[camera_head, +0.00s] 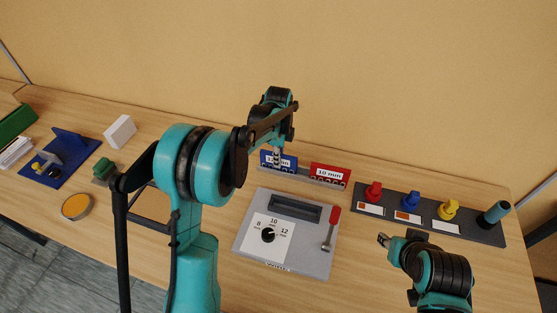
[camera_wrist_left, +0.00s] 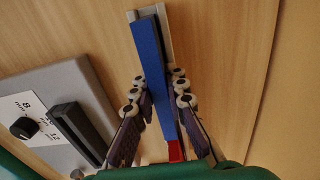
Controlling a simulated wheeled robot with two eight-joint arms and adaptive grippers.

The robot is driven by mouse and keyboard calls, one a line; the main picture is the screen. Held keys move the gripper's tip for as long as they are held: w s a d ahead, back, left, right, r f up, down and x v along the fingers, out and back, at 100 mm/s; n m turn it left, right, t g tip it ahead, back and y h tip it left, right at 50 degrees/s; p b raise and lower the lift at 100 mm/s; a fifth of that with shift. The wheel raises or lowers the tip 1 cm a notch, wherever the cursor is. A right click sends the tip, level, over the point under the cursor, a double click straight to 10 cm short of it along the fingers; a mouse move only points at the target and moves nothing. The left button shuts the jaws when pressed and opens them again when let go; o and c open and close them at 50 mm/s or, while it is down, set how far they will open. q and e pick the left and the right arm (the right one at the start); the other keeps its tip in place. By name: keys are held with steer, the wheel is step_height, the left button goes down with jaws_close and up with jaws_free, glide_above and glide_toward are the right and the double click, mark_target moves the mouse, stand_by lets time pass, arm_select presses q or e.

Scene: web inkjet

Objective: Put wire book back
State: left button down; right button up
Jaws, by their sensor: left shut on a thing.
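The blue wire book (camera_head: 265,158), with a white label, stands at the left end of a grey rack (camera_head: 297,175) at the back of the table. The red wire book (camera_head: 330,173), labelled "10 mm", stands at its right end. My left gripper (camera_head: 277,155) is over the blue book. In the left wrist view my left fingers (camera_wrist_left: 160,95) are shut on either side of the blue book (camera_wrist_left: 150,55); part of the red book (camera_wrist_left: 176,150) shows behind it. My right gripper (camera_head: 384,240) hangs at the front right, apart from these things; its jaw state is unclear.
A grey machine (camera_head: 290,265) with a dial, slot and red-handled lever lies in front of the rack. A dark tray (camera_head: 480,232) with red, blue and yellow pieces and a teal cylinder (camera_head: 495,212) is at right. A blue fixture (camera_head: 70,145) and white box (camera_head: 120,131) are at left.

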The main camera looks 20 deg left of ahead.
arm_select(q)
steer(key=shift+s, duration=0.1)
steer(key=c, duration=1.9)
jaws_free()
steer(key=shift+f, duration=0.1)
steer(key=shift+c, duration=0.2)
steer(key=o, duration=0.4)
steer(key=shift+r, duration=0.2)
